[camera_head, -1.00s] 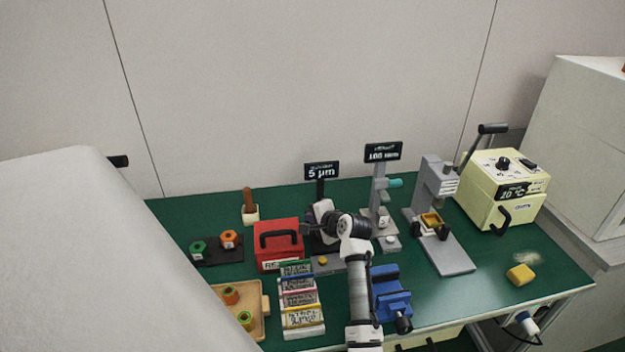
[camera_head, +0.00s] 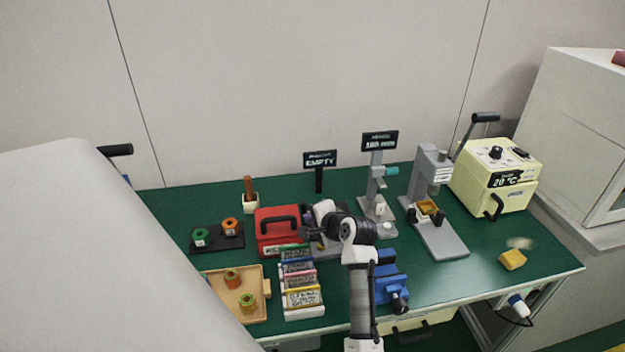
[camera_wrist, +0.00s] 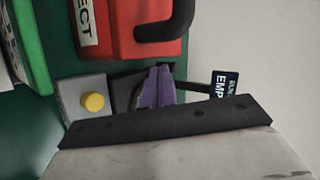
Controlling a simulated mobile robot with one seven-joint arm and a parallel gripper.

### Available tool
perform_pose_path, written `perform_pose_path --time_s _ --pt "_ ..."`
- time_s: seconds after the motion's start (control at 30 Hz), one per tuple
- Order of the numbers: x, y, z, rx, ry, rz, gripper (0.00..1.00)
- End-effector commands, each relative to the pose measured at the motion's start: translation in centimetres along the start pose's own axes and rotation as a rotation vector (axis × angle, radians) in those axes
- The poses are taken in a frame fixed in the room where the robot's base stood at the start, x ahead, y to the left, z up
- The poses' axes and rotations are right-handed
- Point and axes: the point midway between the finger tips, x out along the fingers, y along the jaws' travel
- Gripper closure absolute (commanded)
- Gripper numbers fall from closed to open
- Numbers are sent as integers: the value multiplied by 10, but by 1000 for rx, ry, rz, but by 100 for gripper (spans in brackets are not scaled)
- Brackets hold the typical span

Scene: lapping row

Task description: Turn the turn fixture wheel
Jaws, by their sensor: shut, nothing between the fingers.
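The fixture's grey base with a yellow button (camera_wrist: 92,101) shows in the wrist view, next to a dark block. Its black sign (camera_head: 320,159) reads EMPTY and also shows at the right in the wrist view (camera_wrist: 225,88). I cannot make out the fixture wheel; my arm and hand cover most of the fixture in the head view. My gripper (camera_wrist: 155,88) shows as tapered purple fingers beyond the black hand edge, shut and empty, close to the dark block. I cannot tell whether they touch anything.
A red box with a black handle (camera_head: 277,222) stands just left of my gripper. Labelled boxes (camera_head: 302,298) and a wooden tray (camera_head: 212,284) lie at front left. A blue vise (camera_head: 389,292) is right of my forearm. A gauge stand (camera_head: 378,200) and press (camera_head: 438,241) stand further right.

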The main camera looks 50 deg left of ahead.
Motion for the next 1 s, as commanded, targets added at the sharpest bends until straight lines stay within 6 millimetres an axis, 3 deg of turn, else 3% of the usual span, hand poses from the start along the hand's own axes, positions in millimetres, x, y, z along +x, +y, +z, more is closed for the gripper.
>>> perform_pose_path --time_s 0.2,0.37,0.7,0.87,1.0 --pt "-30 -1 14 0 2 -2 100" --pt "-41 -2 19 1 4 -3 100" --pt "-28 25 1 83 192 -157 100" --pt "-27 22 -3 102 235 -212 100" --pt "-16 15 -6 103 236 -215 100"
